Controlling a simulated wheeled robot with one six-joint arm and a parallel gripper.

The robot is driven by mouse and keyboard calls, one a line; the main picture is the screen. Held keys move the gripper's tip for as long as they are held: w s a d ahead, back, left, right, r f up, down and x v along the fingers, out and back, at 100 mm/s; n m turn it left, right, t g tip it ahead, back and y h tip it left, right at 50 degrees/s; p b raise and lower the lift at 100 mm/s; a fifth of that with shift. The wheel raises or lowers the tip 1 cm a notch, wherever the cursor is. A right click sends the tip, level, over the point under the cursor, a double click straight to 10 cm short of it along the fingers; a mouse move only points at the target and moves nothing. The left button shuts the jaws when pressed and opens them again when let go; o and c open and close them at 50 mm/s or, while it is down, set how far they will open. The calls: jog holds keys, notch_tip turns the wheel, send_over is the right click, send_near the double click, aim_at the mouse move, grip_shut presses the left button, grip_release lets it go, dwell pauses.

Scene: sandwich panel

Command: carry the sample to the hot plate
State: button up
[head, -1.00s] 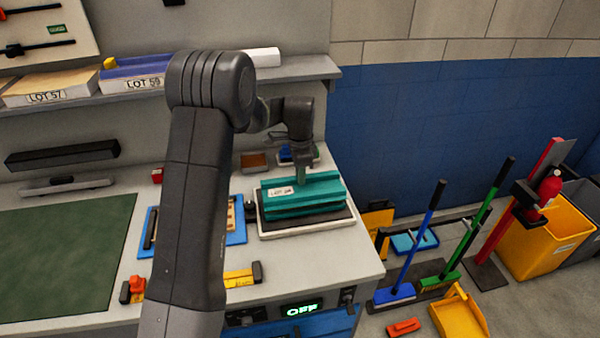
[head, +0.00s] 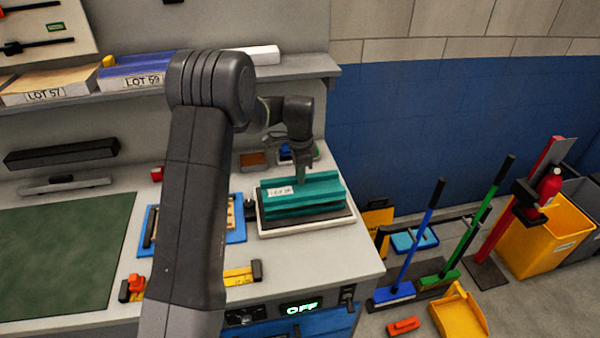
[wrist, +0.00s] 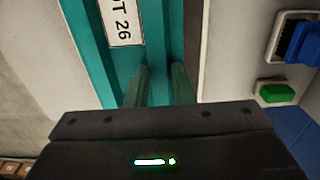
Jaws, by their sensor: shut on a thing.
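The sample is a teal ribbed panel piece (head: 315,196) with a white lot label. It rests on, or just above, the dark top of the hot plate (head: 282,231), which has a pale rim; I cannot tell if there is a small gap. My gripper (head: 302,180) points down onto the back part of the sample. In the wrist view, the fingers of my gripper (wrist: 160,85) are shut on a raised teal rib of the sample (wrist: 95,40), and the label reads "T 26". The fingertips are partly hidden against the teal.
A display reading OFF (head: 300,308) is on the bench front below the plate. A blue tray (head: 236,232) lies left of the plate, and a green mat (head: 65,255) farther left. A shelf with lot boxes (head: 45,88) is above. Brooms and bins stand on the floor at right.

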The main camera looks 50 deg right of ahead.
jog(key=o, duration=1)
jog(key=shift+r, duration=0.1)
notch_tip(320, 180, up, 14)
jog(key=shift+f+b, duration=0.2)
jog(key=shift+b, duration=0.85)
jog(key=shift+f, duration=0.1)
notch_tip(320, 180, down, 14)
jog(key=shift+r+p, duration=0.25)
jog(key=shift+p, duration=0.8)
jog(key=shift+r, duration=0.1)
